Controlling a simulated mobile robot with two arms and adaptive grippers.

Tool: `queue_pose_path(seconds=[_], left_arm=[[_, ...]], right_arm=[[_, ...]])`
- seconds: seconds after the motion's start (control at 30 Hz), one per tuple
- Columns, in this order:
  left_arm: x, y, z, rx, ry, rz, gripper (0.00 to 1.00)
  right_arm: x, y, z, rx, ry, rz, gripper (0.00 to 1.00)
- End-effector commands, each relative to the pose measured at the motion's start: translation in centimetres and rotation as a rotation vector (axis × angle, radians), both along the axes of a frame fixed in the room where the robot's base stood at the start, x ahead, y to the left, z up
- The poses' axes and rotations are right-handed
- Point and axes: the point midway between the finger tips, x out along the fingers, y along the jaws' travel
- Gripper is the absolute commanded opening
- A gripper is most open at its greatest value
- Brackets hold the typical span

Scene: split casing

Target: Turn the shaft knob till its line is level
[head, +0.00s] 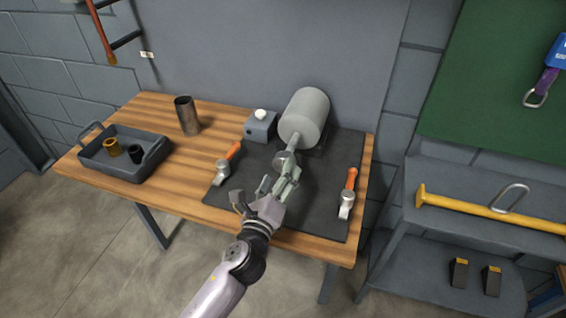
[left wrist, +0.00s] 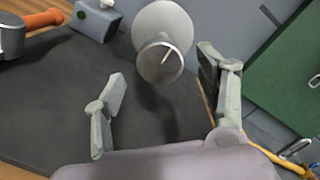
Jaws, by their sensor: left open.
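The grey cylindrical casing (head: 306,114) lies on the dark mat, with its shaft pointing toward me. The round shaft knob (left wrist: 158,62) sits at the shaft's end in front of the casing. In the left wrist view a pale line on the knob's face is tilted, rising to the right. My left gripper (head: 278,176) is open in front of the knob. In the wrist view its fingers stand on either side of the knob, apart from it, and nothing is held. In the head view the gripper partly covers the knob. My right gripper is not in view.
A shelf (head: 470,180) stands at right.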

Motion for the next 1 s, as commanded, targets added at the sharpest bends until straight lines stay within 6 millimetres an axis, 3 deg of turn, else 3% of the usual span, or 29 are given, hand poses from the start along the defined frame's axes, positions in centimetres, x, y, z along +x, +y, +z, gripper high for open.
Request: queue_pose_path(seconds=[0.1, 0.23, 0.63, 1.0], left_arm=[[2.1, -0.6, 0.1, -0.002, 0.000, -0.001, 0.66], [3.4, -1.0, 0.0, -0.001, 0.001, -0.001, 0.66], [4.2, -1.2, 0.0, -0.002, 0.001, -0.001, 0.66], [4.1, -1.2, 0.0, -0.002, 0.001, -0.001, 0.42]], right_arm=[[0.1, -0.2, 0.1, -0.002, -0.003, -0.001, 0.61], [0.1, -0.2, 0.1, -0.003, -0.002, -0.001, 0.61], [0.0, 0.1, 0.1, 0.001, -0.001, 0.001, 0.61], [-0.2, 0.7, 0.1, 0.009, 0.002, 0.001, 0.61]])
